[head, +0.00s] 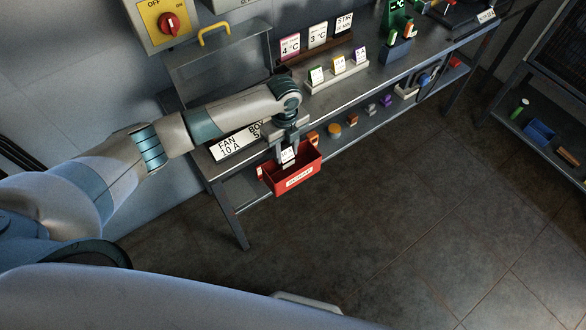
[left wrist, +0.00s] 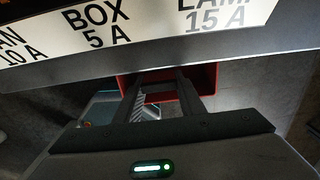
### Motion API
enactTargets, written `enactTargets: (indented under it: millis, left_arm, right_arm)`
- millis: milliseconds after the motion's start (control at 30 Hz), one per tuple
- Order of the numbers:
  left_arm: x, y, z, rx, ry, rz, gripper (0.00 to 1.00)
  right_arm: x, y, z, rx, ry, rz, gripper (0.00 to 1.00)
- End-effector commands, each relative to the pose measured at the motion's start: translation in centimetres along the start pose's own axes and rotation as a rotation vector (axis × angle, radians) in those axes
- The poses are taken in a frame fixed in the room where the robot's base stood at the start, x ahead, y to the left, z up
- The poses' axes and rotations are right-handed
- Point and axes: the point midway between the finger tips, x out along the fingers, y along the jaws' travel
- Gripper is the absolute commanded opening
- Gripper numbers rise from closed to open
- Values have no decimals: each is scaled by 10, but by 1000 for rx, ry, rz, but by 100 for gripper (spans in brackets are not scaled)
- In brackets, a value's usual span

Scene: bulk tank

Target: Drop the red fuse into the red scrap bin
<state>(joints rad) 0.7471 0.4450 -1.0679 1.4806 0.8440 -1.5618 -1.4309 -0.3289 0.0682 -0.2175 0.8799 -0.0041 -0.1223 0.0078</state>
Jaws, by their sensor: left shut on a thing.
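My left gripper (head: 287,148) is shut on a small piece with a white printed face, the fuse (head: 288,155). Its red colour does not show clearly, and my fingers cover part of it. The gripper points down over the open red scrap bin (head: 278,187), which hangs at the near left of the bench and has a white label on its front. In the left wrist view the two fingers (left wrist: 158,88) reach toward the bin (left wrist: 211,76), with the pale fuse (left wrist: 147,113) between them. I cannot tell how far the fuse is from the bin floor. My right gripper is out of view.
The metal bench (head: 345,92) runs to the upper right, with a white rack (head: 338,72) of several small labelled pieces. A lower shelf holds small objects. The floor (head: 390,210) in front is clear.

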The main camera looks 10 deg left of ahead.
Motion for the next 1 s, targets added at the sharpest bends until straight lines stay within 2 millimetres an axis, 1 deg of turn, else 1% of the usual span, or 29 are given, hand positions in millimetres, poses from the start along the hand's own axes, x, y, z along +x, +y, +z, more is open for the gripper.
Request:
enactTargets:
  millis: [200,233,267,300,333,633,767,867,1000]
  left_arm:
    - [0,0,0,0,0,0,13]
    - [0,0,0,0,0,0,38]
    - [0,0,0,0,0,0,45]
    - [0,0,0,0,0,0,55]
    - [0,0,0,0,0,0,57]
    - [0,0,0,0,0,0,57]
    - [-4,0,0,0,-1,0,57]
    - [-12,-1,0,1,-1,-3,57]
    - [-28,-1,0,1,-1,-3,57]
  right_arm:
    - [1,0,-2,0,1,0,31]
    - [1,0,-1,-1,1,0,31]
    - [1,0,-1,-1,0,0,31]
    - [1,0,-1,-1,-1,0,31]
    - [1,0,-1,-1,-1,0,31]
    - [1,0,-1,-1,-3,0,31]
    - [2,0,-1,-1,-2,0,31]
    - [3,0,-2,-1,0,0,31]
    - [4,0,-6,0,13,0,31]
